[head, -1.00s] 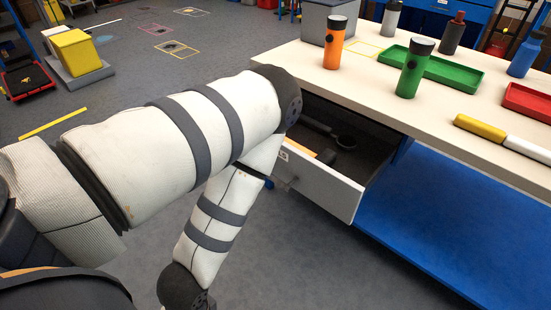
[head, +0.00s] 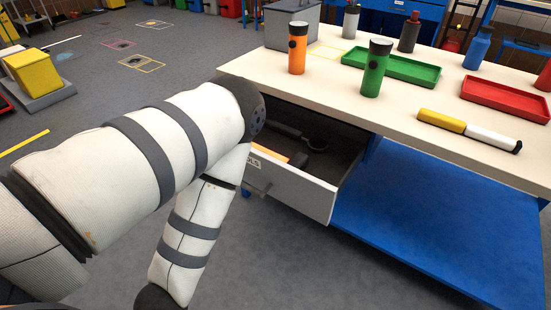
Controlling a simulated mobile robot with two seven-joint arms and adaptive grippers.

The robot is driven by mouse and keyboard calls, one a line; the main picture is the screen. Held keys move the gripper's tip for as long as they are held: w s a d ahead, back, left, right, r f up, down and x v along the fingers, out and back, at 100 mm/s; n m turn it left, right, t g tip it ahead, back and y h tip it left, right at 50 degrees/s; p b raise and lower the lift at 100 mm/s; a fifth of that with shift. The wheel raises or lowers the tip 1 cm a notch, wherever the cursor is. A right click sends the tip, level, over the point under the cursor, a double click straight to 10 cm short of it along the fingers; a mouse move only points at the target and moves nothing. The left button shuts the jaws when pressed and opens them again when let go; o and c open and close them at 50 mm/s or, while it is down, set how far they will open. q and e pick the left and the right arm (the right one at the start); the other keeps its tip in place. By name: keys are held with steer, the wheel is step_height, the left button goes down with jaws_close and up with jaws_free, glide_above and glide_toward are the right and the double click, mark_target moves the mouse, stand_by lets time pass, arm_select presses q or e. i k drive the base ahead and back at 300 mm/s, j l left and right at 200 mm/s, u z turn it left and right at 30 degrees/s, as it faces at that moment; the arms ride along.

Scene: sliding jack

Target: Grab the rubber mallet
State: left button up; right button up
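An open drawer (head: 290,189) with a partly visible label ending in "OLS" sticks out below the worktop. In it lie a dark long-handled tool with a round end (head: 316,143), an orange piece (head: 269,154) and a small dark piece (head: 298,159) beside it. I cannot tell for certain which of these is the rubber mallet. My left arm crosses in front of the drawer's left side and hides part of it. The arm bends down, and its gripper is out of the picture below. My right gripper is not in view.
The pale worktop (head: 330,103) holds an orange bottle (head: 297,55), a green bottle (head: 375,75), a green tray (head: 420,74), a red tray (head: 505,100), a yellow-and-white tool (head: 480,133) and a grey box (head: 290,25). A blue lower shelf (head: 430,220) lies right of the drawer.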

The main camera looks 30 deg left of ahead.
mark_target(301, 161)
steer(key=i+j, duration=0.1)
steer(key=j, duration=0.6)
steer(key=i+j, duration=0.1)
steer(key=j, duration=0.6)
steer(key=i+j+z, duration=0.1)
steer(key=j, duration=0.6)
steer(key=i+j, duration=0.1)
steer(key=j, duration=0.6)
